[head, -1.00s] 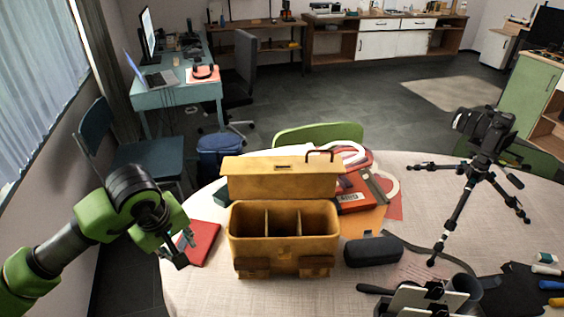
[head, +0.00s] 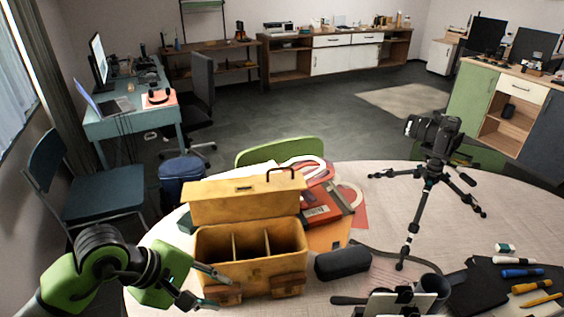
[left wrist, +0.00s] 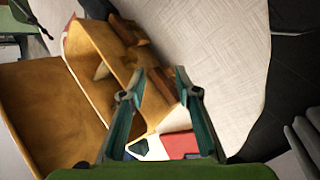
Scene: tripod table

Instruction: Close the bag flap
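The mustard-yellow bag (head: 250,272) stands upright on the table, with an open top and dividers inside. Its flap (head: 240,205) is open and stands up behind the opening, with a dark handle on top. My left gripper (head: 218,290) is at the bag's front left corner, its fingers spread and empty. In the left wrist view the open fingers (left wrist: 158,96) point toward the bag (left wrist: 88,50), with the flap (left wrist: 45,115) at left. I cannot tell whether a finger touches the bag.
A dark case (head: 342,263) lies right of the bag. A red box (head: 322,208) and other items lie behind it. A camera on a tripod (head: 425,180) stands at right, near a mug (head: 433,288) and several pens. A red notebook (left wrist: 180,145) shows in the left wrist view.

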